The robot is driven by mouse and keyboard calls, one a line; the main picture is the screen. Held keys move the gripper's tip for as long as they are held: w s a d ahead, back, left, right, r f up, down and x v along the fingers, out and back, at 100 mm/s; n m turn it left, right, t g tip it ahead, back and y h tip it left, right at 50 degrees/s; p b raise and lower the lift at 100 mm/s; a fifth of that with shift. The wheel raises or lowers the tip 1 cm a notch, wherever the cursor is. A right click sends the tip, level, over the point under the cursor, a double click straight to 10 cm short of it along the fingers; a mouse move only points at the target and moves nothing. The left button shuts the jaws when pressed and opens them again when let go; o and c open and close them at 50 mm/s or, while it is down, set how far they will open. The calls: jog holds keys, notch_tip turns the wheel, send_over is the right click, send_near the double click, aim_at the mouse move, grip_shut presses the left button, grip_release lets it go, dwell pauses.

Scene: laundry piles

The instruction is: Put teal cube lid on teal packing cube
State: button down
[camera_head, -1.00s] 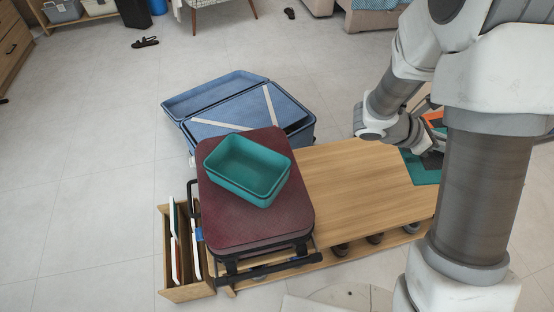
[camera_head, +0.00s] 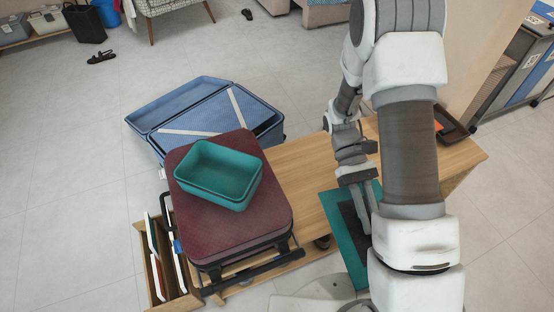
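The teal packing cube (camera_head: 217,174) is an open, empty-looking box on top of a maroon suitcase (camera_head: 225,223). The teal cube lid (camera_head: 334,216) is a flat teal panel with a dark middle, right of the suitcase. Its near end reaches past the front edge of the wooden table, so it appears raised. My gripper (camera_head: 362,218) points down at the lid's dark middle and appears shut on it. My arm hides the lid's right side and the exact grip.
The wooden table (camera_head: 291,171) has bare room between suitcase and lid. An open blue suitcase (camera_head: 205,114) lies behind. A wooden rack (camera_head: 158,276) with upright panels stands at front left. A dark tray (camera_head: 452,126) is at the table's far right.

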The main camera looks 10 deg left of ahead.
jog(key=w+a+m+t+y, duration=0.25)
jog(key=a+m+y, duration=0.4)
jog(key=a, duration=0.35)
jog(key=w+a+m+t+y, duration=0.1)
jog(key=w+a+m+y, duration=0.2)
jog(key=a+m+y, duration=0.55)
jog(key=w+a+r+m+t+y, duration=0.1)
jog(key=w+a+r+m+t, duration=0.4)
jog(key=w, duration=0.4)
jog(key=w+a+r+m+t+y, duration=0.2)
jog(key=w+a+m+t, duration=0.3)
jog(key=w+t, duration=0.3)
jog(key=s+a+f+b, duration=0.6)
jog(key=s+a+f, duration=0.1)
jog(key=f, duration=0.3)
jog(key=shift+a+f, duration=0.35)
jog(key=shift+a, duration=0.35)
jog(key=shift+f, duration=0.15)
jog(key=shift+f+b, duration=0.35)
jog(key=shift+b, duration=0.3)
